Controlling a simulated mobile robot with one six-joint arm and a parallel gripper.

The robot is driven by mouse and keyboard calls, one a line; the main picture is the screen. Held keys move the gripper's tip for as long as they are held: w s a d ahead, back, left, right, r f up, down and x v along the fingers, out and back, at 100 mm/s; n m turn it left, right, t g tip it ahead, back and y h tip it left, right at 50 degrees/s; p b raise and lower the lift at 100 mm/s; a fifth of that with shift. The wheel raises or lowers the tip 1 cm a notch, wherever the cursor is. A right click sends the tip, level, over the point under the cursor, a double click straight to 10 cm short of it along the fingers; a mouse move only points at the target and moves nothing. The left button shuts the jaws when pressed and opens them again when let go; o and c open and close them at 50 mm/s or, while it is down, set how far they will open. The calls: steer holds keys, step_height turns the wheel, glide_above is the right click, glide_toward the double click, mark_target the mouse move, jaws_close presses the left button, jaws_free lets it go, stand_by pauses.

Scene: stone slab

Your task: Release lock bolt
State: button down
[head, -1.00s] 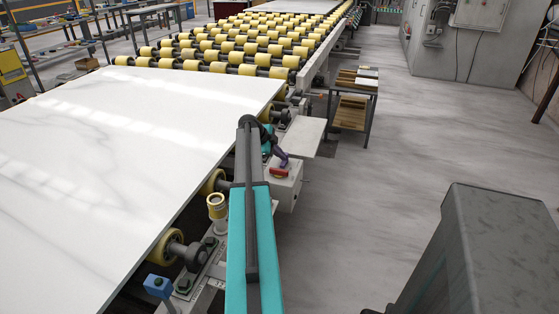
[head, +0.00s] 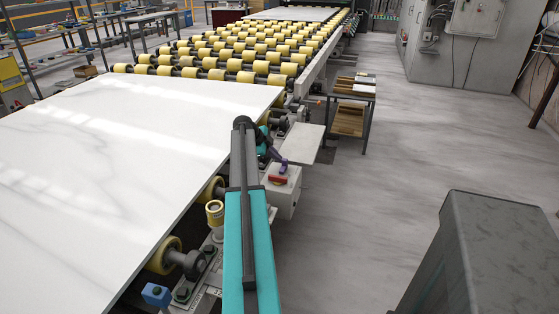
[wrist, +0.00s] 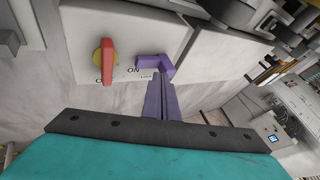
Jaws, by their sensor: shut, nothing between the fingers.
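A light grey switch box (head: 287,203) stands beside the conveyor, below the slab's right edge. It fills the upper left of the wrist view (wrist: 120,25). A red rotary knob (wrist: 105,62) with a yellow side is on its face, with "ON" lettering beside it; it also shows in the head view (head: 278,180). My gripper (wrist: 155,68) has purple fingers with bent tips. They are shut together, just right of the knob and close to the box face, by small lettering that seems to read "LOCK". I cannot make out a separate bolt; the tips may hide it. Contact cannot be told.
A white marble slab (head: 110,160) lies on the conveyor at the left, with yellow rollers (head: 240,65) beyond. A light grey plate (head: 303,143) juts out behind the box, and a small shelf (head: 350,115) stands farther back.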

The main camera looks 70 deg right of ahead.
steer(key=v, duration=0.7)
steer(key=shift+p, duration=0.4)
steer(key=shift+s+a, duration=0.1)
steer(key=shift+a, duration=0.05)
steer(key=shift+s+f, duration=0.1)
